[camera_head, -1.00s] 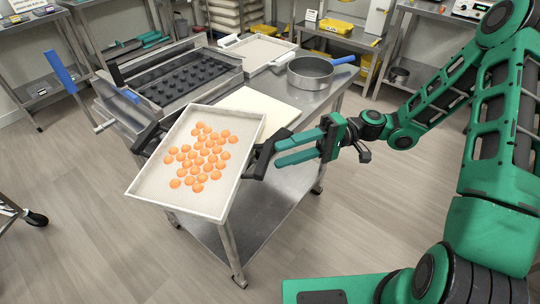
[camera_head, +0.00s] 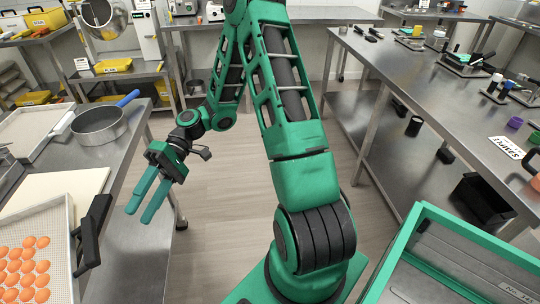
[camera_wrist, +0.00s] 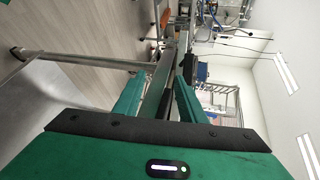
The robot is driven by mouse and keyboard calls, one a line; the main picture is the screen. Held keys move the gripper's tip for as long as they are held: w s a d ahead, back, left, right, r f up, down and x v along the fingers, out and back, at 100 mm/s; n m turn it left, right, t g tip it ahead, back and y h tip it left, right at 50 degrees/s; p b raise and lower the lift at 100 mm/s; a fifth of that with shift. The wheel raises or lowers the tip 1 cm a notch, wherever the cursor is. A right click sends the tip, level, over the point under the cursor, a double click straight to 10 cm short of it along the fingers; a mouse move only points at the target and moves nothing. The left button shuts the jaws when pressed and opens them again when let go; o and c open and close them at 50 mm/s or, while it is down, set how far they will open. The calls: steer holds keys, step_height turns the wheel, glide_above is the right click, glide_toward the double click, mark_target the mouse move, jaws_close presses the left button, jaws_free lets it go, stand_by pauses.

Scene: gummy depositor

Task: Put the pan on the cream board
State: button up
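The pan (camera_head: 98,126) is a round grey metal pan with a blue handle, standing upright on the steel table at the left of the head view. The cream board (camera_head: 92,181) lies flat on the same table, nearer than the pan, partly covered by a tray and cut by the picture's left edge. My gripper (camera_head: 140,207) is open and empty, its two green fingers apart, to the right of the board and nearer than the pan. The wrist view also shows the open fingers (camera_wrist: 157,95), with nothing held between them; neither pan nor board is recognisable there.
A white tray (camera_head: 69,215) of orange gummies with a black handle (camera_head: 91,232) lies at lower left, near my gripper. Another pale tray (camera_head: 28,135) stands left of the pan. A long steel table (camera_head: 345,95) stands at right, with open floor (camera_head: 210,215) between.

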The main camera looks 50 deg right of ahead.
steer(key=s+d+m+t+h, duration=0.4)
steer(key=d+h, duration=0.5)
steer(key=d, duration=0.5)
steer(key=s+d+r+m+t+h, duration=0.1)
steer(key=s+d+r+m+h, duration=0.1)
steer(key=s+d, duration=0.5)
steer(key=s+d+r+m+t+h, duration=0.1)
steer(key=s+d+r+m+h, duration=0.1)
steer(key=s+d+r+m, duration=0.2)
steer(key=shift+s+d+r+h, duration=0.3)
steer(key=shift+s+d+r, duration=0.6)
steer(key=shift+s+d, duration=0.75)
steer(key=shift+s+a, duration=0.15)
